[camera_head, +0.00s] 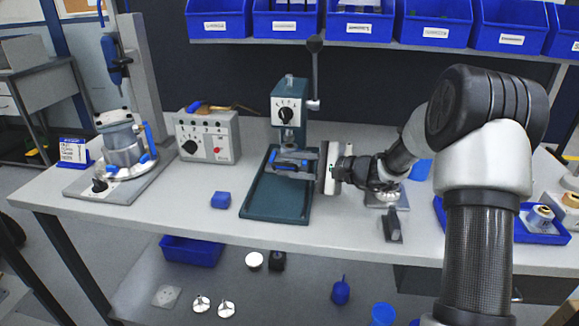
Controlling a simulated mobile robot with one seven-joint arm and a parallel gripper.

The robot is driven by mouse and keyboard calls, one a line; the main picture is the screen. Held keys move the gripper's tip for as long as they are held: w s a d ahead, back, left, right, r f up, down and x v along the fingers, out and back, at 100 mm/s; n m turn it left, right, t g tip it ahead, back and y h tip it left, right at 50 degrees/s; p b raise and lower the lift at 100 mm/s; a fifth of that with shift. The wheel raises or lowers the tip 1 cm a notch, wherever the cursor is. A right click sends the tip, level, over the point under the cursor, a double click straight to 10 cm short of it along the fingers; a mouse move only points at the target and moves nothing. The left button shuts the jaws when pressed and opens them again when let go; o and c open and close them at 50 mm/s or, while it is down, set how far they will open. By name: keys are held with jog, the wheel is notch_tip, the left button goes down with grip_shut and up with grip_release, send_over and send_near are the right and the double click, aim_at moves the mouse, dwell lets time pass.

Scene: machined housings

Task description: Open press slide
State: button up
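The bench press stands mid-bench, with a teal base (262,205), a teal head with a dial (288,108) and an upright lever (315,75) with a black knob on its right side.
A grey control box (207,137) and a clamped fixture (122,150) stand to the left. Blue bins (435,25) line the shelf above. A blue tray (527,232) is at the right. The bench front is fairly clear.

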grip_shut()
dwell(1.4)
